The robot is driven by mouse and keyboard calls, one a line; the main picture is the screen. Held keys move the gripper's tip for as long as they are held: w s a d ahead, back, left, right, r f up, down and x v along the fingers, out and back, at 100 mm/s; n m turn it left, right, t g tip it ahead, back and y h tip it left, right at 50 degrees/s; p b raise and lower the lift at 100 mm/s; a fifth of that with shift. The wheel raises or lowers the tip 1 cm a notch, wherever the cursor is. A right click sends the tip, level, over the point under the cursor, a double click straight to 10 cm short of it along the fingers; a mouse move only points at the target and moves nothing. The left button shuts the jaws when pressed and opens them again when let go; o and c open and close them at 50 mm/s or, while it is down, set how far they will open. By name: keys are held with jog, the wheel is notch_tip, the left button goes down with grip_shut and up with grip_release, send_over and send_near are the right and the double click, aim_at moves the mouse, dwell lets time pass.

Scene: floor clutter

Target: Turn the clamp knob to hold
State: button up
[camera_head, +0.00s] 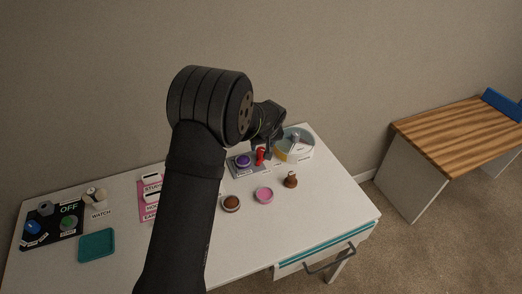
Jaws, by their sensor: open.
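My gripper (278,129) is at the end of my dark arm, over the back right of the white table. It is open and small in view, and its fingertips are hard to make out. Just below and right of it is a round dial (304,152) with coloured sectors and a small grey knob (296,136) at its middle. Left of the dial, a grey plate (236,173) bears a purple knob (243,160) and a red upright handle (260,156). The labels are too small to read, so I cannot tell which knob is the clamp knob. Contact cannot be judged.
A brown bowl (231,203), a pink dish (264,195) and a brown peg-like piece (291,180) stand in front. A pink panel (147,205), black panel (48,233) and teal tray (97,246) lie left. A wooden bench (460,135) stands right. The table's front right is clear.

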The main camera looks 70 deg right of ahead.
aim_at(261, 149)
jog(key=shift+x, duration=2.75)
jog(key=shift+c, duration=0.2)
jog(key=c, duration=0.9)
